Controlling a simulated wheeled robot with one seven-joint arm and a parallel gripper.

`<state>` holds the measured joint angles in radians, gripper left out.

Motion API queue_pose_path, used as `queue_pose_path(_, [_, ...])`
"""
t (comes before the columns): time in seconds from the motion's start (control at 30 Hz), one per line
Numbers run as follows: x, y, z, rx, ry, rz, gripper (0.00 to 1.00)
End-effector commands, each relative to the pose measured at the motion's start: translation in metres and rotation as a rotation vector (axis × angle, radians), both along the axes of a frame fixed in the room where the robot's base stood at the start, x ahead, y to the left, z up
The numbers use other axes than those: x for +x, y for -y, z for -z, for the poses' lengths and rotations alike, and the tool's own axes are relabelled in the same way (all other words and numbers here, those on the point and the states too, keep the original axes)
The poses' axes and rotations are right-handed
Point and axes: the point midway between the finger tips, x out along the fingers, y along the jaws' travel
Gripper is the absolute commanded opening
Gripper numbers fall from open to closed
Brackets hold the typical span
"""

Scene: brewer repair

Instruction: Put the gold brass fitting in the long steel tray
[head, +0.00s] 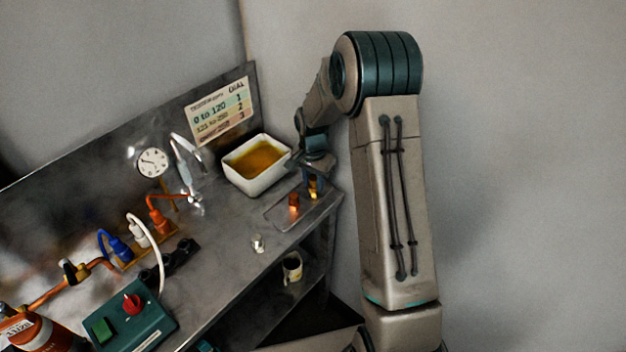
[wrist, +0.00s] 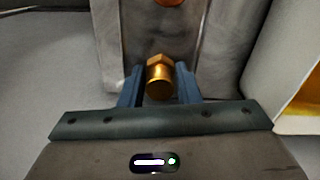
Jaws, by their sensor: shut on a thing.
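The gold brass fitting (wrist: 160,80), with a hex head, is between the two blue fingers of my gripper (wrist: 160,86) in the wrist view. My gripper (head: 314,180) is shut on it. In the head view the fitting (head: 313,188) hangs at the fingertips, over the right part of the long steel tray (head: 279,221). In the wrist view the tray floor (wrist: 136,45) lies behind the fitting. I cannot tell whether the fitting touches the tray.
A copper-coloured fitting (head: 294,202) stands in the tray, left of my gripper. A white basin of amber liquid (head: 257,183) stands close behind. A small silver part (head: 258,243) sits on the bench left of the tray. A mug (head: 292,268) is on the shelf below.

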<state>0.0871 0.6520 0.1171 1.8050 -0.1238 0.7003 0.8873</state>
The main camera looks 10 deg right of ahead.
Motion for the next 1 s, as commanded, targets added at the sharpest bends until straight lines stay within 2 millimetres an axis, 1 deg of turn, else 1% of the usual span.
queue_pose_path(0.03, [0.000,0.000,0.004,0.000,0.000,0.000,0.06])
queue_pose_path(0.07, [0.000,0.000,0.002,0.000,0.000,0.000,0.38])
queue_pose_path(0.1, [0.000,0.000,0.001,0.000,0.000,0.000,0.49])
queue_pose_path(0.13, [0.000,0.000,0.001,0.000,0.000,0.000,0.52])
queue_pose_path(0.37, [0.000,0.000,0.001,0.000,0.000,0.000,0.52])
queue_pose_path(0.53, [0.001,0.000,-0.009,0.000,0.004,0.000,0.52])
queue_pose_path(0.67, [0.001,0.000,-0.032,0.000,0.006,0.000,0.52])
queue_pose_path(0.8, [0.002,-0.001,-0.064,0.000,0.007,0.001,0.52])
queue_pose_path(1.0, [0.002,-0.001,-0.102,0.000,0.004,0.000,0.52])
